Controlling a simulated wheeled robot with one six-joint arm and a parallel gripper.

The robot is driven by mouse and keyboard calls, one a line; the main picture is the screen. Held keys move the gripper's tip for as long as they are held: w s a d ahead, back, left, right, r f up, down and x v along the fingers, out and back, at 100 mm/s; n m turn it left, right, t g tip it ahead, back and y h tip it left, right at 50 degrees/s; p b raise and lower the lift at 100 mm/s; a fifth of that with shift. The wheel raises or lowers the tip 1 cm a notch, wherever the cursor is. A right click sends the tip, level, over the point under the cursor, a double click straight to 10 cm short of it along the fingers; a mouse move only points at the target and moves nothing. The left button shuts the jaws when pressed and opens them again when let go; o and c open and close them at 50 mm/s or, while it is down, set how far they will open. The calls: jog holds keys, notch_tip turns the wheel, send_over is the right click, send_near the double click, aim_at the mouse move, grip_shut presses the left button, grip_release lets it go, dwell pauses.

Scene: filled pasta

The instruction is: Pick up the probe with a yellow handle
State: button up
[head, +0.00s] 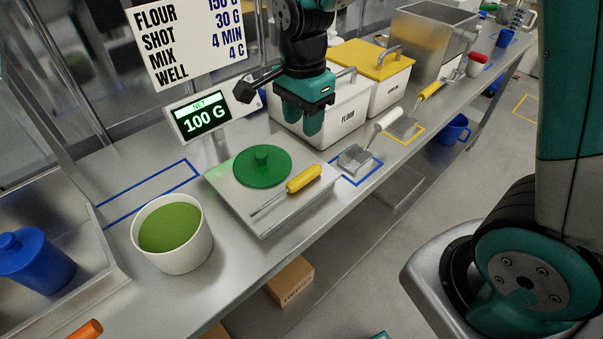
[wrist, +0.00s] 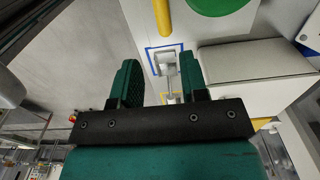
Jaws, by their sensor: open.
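The probe with a yellow handle (head: 304,178) lies on the silver scale plate (head: 232,197), its thin metal shaft pointing to the lower left. A green lidded disc (head: 262,166) sits beside it on the plate. My gripper (head: 303,128) is open and empty, in front of the flour bin, up and behind the probe in the head view. In the wrist view, the open fingers of my gripper (wrist: 158,75) point toward the counter. Part of the yellow handle (wrist: 163,16) shows at the top edge there, beyond the fingertips; the shaft is out of that view.
A white-handled scoop (head: 358,158) lies in a blue outline right of the scale. A yellow-handled scoop (head: 429,91) lies farther right. The flour bin (head: 349,118) and scale display (head: 205,118) stand behind. A white tub of green powder (head: 172,236) is left.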

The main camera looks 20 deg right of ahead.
jog(key=p, duration=0.2)
send_over(302, 176)
notch_tip(302, 176, down, 10)
jog(key=shift+s+f, duration=0.1)
jog(key=shift+s, duration=0.05)
jog(key=shift+f+p, duration=0.8)
jog(key=shift+f, duration=1.8)
jog(key=shift+c, duration=0.4)
jog(key=c, duration=0.6)
